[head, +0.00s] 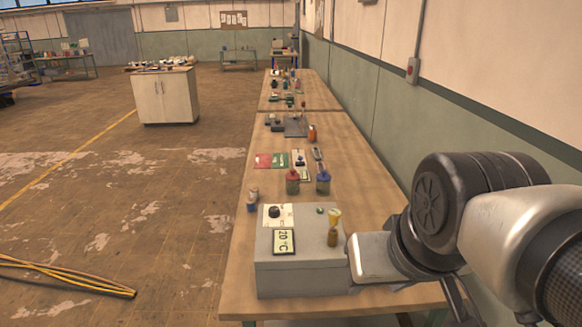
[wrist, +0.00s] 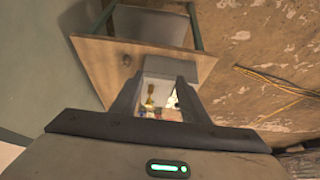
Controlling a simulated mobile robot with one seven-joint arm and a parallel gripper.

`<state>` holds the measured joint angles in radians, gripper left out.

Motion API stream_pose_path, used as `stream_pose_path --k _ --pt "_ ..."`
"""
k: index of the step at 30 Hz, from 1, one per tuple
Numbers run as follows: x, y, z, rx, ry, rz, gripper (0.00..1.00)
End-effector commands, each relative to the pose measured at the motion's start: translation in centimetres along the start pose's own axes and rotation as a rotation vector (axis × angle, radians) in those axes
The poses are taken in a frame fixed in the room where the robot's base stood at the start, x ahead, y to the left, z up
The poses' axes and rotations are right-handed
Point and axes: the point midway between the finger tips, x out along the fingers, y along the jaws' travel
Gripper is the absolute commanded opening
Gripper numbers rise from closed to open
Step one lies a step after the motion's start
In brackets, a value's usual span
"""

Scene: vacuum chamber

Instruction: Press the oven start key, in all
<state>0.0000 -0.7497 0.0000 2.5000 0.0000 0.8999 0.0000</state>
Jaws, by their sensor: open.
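The oven is a grey box (head: 305,268) at the near end of the long bench in the head view. Its top carries a display (head: 284,241) reading 20 °C, a black knob (head: 274,211) on a white panel, and a small green round key (head: 320,210). No start lettering is legible. My gripper (wrist: 158,95) is open, with nothing seen gripped between its fingers. In the head view my arm's end is at the right side of the oven; the fingertips cannot be made out there. The wrist view shows a grey box (wrist: 180,62) beyond the fingers.
A brown bottle with a yellow top (head: 333,236) stands at the oven's right, near my arm. Red-capped (head: 292,182) and blue-capped (head: 323,182) bottles stand behind. The wall (head: 470,130) runs along the right. Open floor (head: 130,220) lies left, with yellow cables (head: 70,280).

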Motion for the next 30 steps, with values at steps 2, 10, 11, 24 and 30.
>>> stream_pose_path --k 2,10,11,24,30 --pt "0.0 0.0 0.0 0.0 0.0 0.0 0.27" --pt "0.0 0.0 0.0 0.0 0.0 0.0 0.0" --pt "0.0 0.0 0.0 0.0 0.0 0.0 0.0" --pt "0.0 0.0 0.0 0.0 0.0 0.0 0.0" --pt "0.0 0.0 0.0 0.0 0.0 0.0 0.0"
